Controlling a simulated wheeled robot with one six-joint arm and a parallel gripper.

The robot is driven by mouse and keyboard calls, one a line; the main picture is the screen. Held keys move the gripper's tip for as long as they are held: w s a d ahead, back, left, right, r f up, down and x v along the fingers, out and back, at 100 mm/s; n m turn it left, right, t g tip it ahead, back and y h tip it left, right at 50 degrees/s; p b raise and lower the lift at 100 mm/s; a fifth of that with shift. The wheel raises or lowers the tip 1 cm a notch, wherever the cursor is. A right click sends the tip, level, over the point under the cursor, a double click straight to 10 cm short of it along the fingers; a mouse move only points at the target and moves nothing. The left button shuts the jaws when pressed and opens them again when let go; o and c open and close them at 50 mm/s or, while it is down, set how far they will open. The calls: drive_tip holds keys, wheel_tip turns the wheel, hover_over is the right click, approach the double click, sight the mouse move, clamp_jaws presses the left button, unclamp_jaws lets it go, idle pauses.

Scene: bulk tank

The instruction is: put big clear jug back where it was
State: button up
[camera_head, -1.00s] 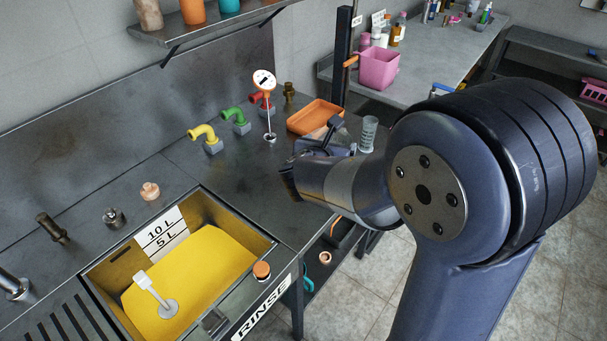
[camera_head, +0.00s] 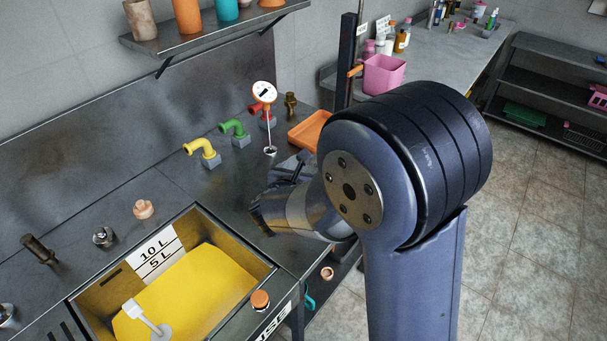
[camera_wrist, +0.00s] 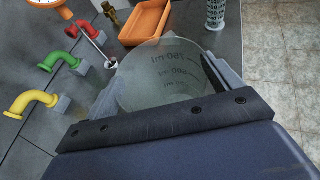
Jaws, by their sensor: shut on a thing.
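The big clear jug (camera_wrist: 160,72) shows in the wrist view as a see-through round vessel with dark volume markings. My gripper (camera_wrist: 165,92) is shut on it, with a finger on each side. In the head view my gripper (camera_head: 283,178) is over the right part of the steel counter (camera_head: 185,182), and the jug is mostly hidden by it and my arm. I cannot tell whether the jug touches the counter.
A thermometer (camera_head: 268,120), green pipe (camera_head: 233,128) and yellow pipe (camera_head: 203,150) stand behind. An orange tray (camera_wrist: 145,22) and a clear graduated cylinder (camera_wrist: 215,14) are beyond the jug. A sink of yellow liquid (camera_head: 195,290) is at front left.

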drive_tip(key=shift+f, duration=0.25)
drive_tip(key=shift+f, duration=0.15)
drive_tip(key=o, duration=1.8)
drive_tip(key=shift+o, duration=0.2)
drive_tip(key=v, duration=1.2)
drive_tip(key=shift+r, duration=0.2)
drive_tip(key=shift+w, duration=0.1)
